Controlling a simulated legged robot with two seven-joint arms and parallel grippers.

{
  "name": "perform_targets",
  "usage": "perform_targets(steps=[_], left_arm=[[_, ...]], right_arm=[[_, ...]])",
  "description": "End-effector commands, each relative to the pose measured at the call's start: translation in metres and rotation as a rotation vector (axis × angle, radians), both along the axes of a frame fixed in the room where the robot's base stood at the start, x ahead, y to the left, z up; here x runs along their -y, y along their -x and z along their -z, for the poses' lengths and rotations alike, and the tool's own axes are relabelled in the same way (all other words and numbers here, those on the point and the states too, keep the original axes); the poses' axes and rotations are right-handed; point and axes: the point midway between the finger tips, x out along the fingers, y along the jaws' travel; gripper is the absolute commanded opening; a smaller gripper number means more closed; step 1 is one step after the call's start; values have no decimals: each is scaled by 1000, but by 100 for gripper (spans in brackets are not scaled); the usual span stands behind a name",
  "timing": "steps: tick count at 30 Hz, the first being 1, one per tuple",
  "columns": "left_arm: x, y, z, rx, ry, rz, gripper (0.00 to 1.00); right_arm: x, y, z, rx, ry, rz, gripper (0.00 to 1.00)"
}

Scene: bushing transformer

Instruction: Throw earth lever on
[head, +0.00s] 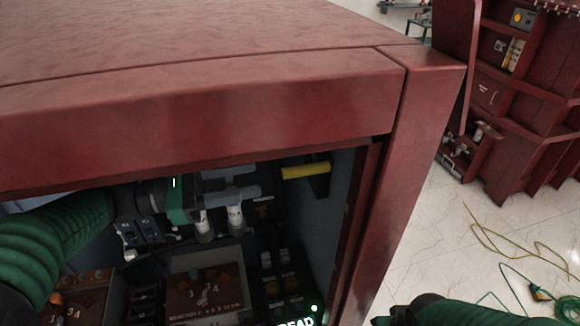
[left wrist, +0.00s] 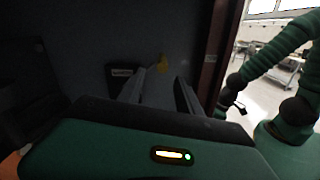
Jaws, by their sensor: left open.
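A lever with a yellow handle (head: 305,171) sits on a dark mount at the right inner wall of the red cabinet, high in the opening. My left gripper (head: 248,181) is inside the cabinet, left of the yellow handle and apart from it, with its fingers pointing right. It is open and empty. In the left wrist view, the yellow handle (left wrist: 162,66) shows small beyond and between the spread fingers of my left gripper (left wrist: 162,87). No earth label is readable on the lever. My right arm shows at the lower right, but its fingers do not show.
The red cabinet (head: 200,115) has a thick top edge above the opening and a post (head: 395,200) at its right. White-capped parts, switches and a brown numbered panel (head: 205,290) lie below my left gripper. Cables (head: 500,245) lie on the floor at right.

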Motion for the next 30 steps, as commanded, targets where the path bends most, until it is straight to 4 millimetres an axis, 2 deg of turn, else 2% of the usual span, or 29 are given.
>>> perform_targets(steps=[1,6,9,13,21,30], left_arm=[[15,-3,-3,0,-1,6,41],[60,-16,-3,-1,-3,6,41],[78,-21,-2,-1,-5,5,41],[86,-25,-1,0,-4,2,41],[83,-27,0,0,-1,0,41],[87,-27,-1,0,-3,-1,4]], right_arm=[[0,0,-4,0,0,0,36],[0,0,-11,0,0,0,36],[0,0,-14,0,0,0,36],[0,0,-15,0,0,0,36],[0,0,-15,0,0,0,36],[0,0,-15,0,0,0,36]])
